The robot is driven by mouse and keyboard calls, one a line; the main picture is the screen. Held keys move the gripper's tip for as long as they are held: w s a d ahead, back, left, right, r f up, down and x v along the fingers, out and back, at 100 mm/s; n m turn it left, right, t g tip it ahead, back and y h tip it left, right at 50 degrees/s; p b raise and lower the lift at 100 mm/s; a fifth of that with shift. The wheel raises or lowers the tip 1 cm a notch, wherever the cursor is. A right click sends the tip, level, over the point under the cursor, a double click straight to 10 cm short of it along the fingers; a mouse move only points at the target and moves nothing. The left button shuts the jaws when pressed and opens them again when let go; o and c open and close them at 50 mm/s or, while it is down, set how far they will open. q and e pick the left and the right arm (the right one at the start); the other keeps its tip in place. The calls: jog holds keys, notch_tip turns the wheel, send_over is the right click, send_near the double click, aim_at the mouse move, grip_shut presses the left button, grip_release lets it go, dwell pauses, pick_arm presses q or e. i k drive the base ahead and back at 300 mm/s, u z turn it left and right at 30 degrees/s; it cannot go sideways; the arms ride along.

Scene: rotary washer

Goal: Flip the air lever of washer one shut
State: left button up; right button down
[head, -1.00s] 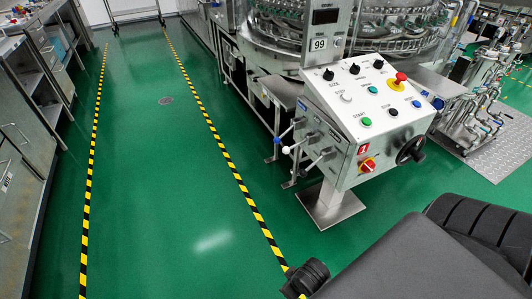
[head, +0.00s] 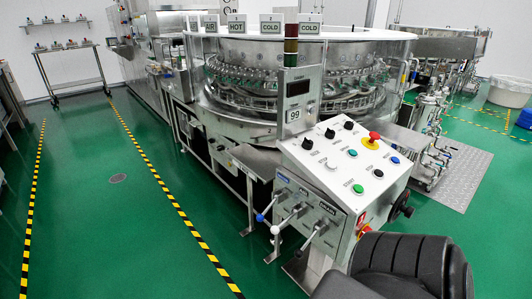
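The washer's control console (head: 335,160) stands on a pedestal at centre right in the head view. On its left-facing side is a row of levers under small label plates, whose lettering is too small to read surely. One lever has a blue ball (head: 260,218), the one beside it a white ball (head: 275,229), and a third lever (head: 308,242) sits nearer the camera. All stick out to the lower left. I cannot tell which is the air lever. Neither gripper is in view; a dark part of my own body fills the lower right.
The round washer (head: 290,75) stands behind the console, with HOT and COLD signs on top. A black handwheel (head: 401,206) is on the console's right side. Pipework (head: 430,135) stands farther right. The green floor (head: 100,220) at left is clear between striped lines.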

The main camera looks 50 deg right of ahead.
aim_at(274, 231)
jog(key=z, duration=0.45)
jog(key=i, duration=0.7)
jog(key=z, duration=0.75)
